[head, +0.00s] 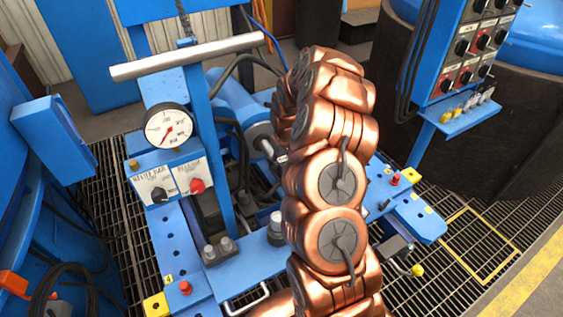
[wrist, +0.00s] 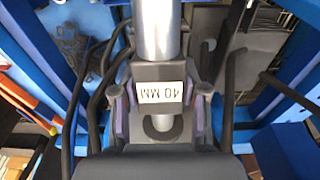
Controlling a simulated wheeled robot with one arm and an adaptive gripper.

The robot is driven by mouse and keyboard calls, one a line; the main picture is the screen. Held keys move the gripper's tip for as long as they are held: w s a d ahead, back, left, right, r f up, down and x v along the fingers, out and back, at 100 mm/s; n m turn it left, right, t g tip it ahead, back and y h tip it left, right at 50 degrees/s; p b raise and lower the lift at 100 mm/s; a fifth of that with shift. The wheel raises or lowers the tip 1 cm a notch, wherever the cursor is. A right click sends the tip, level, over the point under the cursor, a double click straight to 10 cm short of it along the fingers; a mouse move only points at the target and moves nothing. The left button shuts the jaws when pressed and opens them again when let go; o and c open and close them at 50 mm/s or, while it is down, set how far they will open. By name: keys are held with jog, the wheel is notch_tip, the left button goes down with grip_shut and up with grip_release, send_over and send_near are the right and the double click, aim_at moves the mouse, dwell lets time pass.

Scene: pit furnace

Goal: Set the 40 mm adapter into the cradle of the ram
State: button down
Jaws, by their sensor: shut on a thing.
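The 40 mm adapter (wrist: 145,72) is a grey block with a white "40 MM" label, upside down in the wrist view. My gripper (wrist: 160,103) is shut on it, with a finger pad on each side. A bright silver rod (wrist: 158,30) lies straight above the block in the picture and meets its upper edge; I cannot tell whether they touch. A ring-like round part shows below the label. In the head view the ram (head: 233,98) is a blue cylinder with a grey end. My arm hides the gripper and adapter there, and the cradle is not clearly visible.
A pressure gauge (head: 167,127) and a switch box (head: 167,182) stand left of the ram. A long grey T-bar (head: 188,57) crosses above. Black hoses (head: 238,68) run close by. A control panel (head: 470,60) is at right. Grating (head: 460,225) is open floor at lower right.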

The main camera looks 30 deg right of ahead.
jog(key=shift+f+b, duration=0.3)
jog(key=shift+f, duration=0.55)
jog(key=shift+s+a+f, duration=0.1)
jog(key=shift+s+f, duration=0.25)
jog(key=shift+f, duration=0.25)
jog(key=c, duration=0.9)
grip_release()
jog(key=shift+f+b, duration=0.1)
jog(key=shift+b, duration=0.2)
jog(key=shift+c, duration=0.2)
jog(key=shift+o, duration=0.8)
jog(key=shift+w+f, duration=0.1)
jog(key=shift+f, duration=0.05)
jog(key=shift+o, duration=1.3)
jog(key=shift+w+r, duration=0.1)
jog(key=shift+r, duration=0.15)
jog(key=shift+w+r, duration=0.1)
jog(key=shift+r, duration=0.05)
jog(key=shift+r, duration=0.1)
